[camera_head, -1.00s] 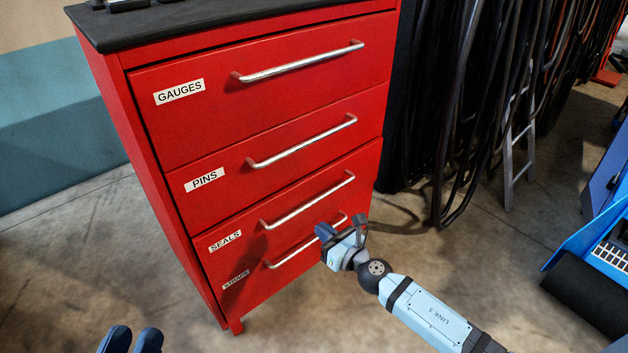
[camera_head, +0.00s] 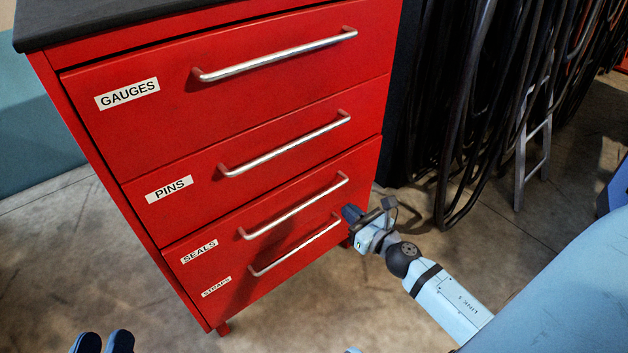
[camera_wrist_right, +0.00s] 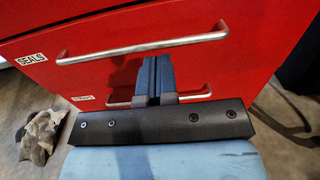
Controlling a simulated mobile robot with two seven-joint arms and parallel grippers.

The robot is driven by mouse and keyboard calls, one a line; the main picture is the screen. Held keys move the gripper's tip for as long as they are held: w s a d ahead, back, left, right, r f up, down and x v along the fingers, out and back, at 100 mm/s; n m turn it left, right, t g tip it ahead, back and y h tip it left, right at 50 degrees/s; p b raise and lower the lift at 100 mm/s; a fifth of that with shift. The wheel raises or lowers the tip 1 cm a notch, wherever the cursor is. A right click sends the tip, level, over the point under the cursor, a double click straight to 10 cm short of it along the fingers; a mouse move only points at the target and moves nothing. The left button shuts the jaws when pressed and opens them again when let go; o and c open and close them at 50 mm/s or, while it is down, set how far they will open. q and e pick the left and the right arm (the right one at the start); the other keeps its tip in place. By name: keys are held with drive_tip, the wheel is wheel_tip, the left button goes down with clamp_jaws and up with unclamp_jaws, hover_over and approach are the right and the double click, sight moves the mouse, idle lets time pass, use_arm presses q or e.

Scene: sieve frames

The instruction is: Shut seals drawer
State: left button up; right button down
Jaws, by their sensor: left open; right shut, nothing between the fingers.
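The red cabinet's seals drawer (camera_head: 225,270) is the third one down, with a "SEALS" label and a long silver handle (camera_head: 295,207). Its front looks flush or nearly so with the drawers around it, and no inside shows. In the right wrist view the seals drawer's handle (camera_wrist_right: 140,48) crosses above my fingers. My right gripper (camera_head: 350,213) is shut and empty in front of the lower right part of the cabinet, near the right ends of the two lowest handles. Contact cannot be told. My left gripper (camera_head: 103,342) is open at the bottom left edge, away from the cabinet, only its blue fingertips showing.
Gauges (camera_head: 230,105) and pins (camera_head: 255,170) drawers lie above, the straps drawer (camera_head: 240,300) below; all look shut. Dark hoses (camera_head: 465,100) and a grey ladder (camera_head: 535,130) stand at the right.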

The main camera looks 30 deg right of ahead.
sight(311, 176)
drive_tip(key=w, duration=0.8)
drive_tip(key=w+a, duration=0.1)
drive_tip(key=w, duration=0.3)
drive_tip(key=shift+w, duration=0.35)
drive_tip(key=shift+w, duration=0.1)
drive_tip(key=shift+w+r, duration=0.1)
drive_tip(key=shift+w, duration=0.7)
drive_tip(key=shift+r, duration=0.15)
drive_tip(key=shift+w+d, duration=0.1)
